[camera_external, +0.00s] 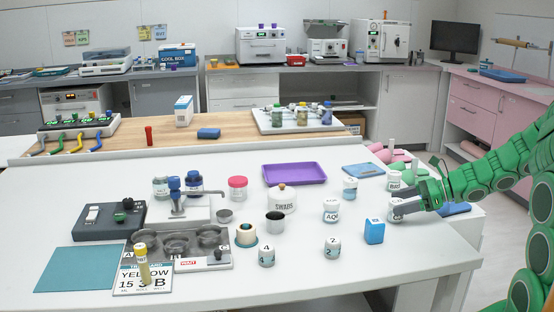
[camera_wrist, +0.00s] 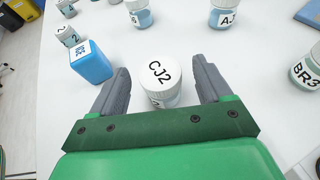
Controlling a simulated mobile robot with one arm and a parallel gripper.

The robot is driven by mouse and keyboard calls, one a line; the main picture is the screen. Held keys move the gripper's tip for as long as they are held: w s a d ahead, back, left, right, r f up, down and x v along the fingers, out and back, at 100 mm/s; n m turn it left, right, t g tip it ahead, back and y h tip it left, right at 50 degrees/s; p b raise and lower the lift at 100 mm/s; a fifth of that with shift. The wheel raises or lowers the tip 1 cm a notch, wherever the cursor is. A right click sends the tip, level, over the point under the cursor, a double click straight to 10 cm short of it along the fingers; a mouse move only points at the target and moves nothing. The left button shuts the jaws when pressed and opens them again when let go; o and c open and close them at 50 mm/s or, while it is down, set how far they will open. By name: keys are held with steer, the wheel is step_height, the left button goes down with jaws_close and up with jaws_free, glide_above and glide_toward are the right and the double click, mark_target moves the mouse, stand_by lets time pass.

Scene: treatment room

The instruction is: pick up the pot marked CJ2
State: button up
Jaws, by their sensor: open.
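The pot marked CJ2 (camera_wrist: 159,78) has a white lid with black lettering and a clear, bluish body. In the wrist view it stands upright on the white table between the two grey fingers of my gripper (camera_wrist: 160,70). The fingers are open, with a visible gap on each side of the pot. In the external view my gripper (camera_external: 412,200) reaches in from the right, low over the table's right side, and partly covers the pot (camera_external: 397,217).
A BR3 pot (camera_wrist: 308,70) and an AJ pot (camera_wrist: 224,16) stand close by. A blue box (camera_wrist: 91,62) stands left of my gripper. Pots marked 2 (camera_external: 332,246) and AQ (camera_external: 331,212) stand further left. A purple tray (camera_external: 295,174) lies behind.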

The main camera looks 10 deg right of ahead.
steer(key=shift+x, duration=0.85)
steer(key=c, duration=1)
steer(key=shift+c, duration=0.2)
